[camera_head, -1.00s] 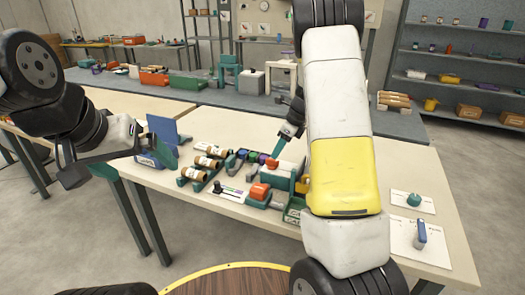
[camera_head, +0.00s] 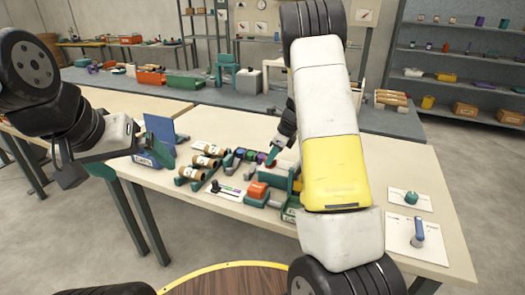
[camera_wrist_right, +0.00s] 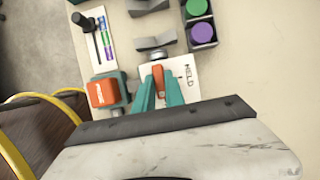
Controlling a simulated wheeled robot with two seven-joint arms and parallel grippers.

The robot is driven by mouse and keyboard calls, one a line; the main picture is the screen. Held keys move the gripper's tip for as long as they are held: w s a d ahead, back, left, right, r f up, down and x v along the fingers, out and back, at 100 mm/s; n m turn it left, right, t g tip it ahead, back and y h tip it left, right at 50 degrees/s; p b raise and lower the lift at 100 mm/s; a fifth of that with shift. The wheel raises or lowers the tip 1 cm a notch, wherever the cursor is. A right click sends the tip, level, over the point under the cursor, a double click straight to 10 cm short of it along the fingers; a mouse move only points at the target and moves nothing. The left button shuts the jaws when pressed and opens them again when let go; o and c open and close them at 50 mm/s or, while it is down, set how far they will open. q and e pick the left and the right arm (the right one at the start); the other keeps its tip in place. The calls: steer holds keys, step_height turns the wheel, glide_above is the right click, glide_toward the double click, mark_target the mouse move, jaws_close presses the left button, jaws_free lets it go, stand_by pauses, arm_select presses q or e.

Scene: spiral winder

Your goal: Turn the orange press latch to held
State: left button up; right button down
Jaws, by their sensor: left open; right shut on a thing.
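The orange press latch (camera_wrist_right: 158,75) shows in the right wrist view as a narrow orange lever on a white plate marked HELD (camera_wrist_right: 186,78). The lever stands to the left of the word. My right gripper (camera_wrist_right: 160,88) has its teal fingers on either side of the lever and is shut on it. In the head view my right gripper (camera_head: 272,156) reaches down at the middle of the bench, and the fingers mostly hide the latch.
An orange block on a teal base (camera_head: 258,190) stands just in front of the latch. A black-handled lever (camera_wrist_right: 90,27) with a coloured strip, grey cradles (camera_wrist_right: 152,40) and a tray with purple and green pieces (camera_wrist_right: 200,22) stand close.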

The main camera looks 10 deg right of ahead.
steer(key=shift+n, duration=0.3)
steer(key=n+g, duration=0.1)
steer(key=n, duration=0.2)
steer(key=shift+w+d+n+y, duration=0.1)
steer(key=shift+w+n+y, duration=0.05)
steer(key=shift+n+y, duration=0.25)
steer(key=n+g, duration=0.2)
steer(key=n, duration=0.2)
steer(key=shift+w, duration=0.15)
steer(key=n+g, duration=0.1)
steer(key=n, duration=0.4)
steer(key=shift+w+g+h, duration=0.1)
steer(key=shift+g+h, duration=0.3)
steer(key=shift+w+n+g+h, duration=0.1)
steer(key=shift+n+g+h, duration=0.45)
steer(key=shift+n, duration=1.65)
steer(key=c, duration=1.4)
jaws_free()
steer(key=shift+a, duration=0.2)
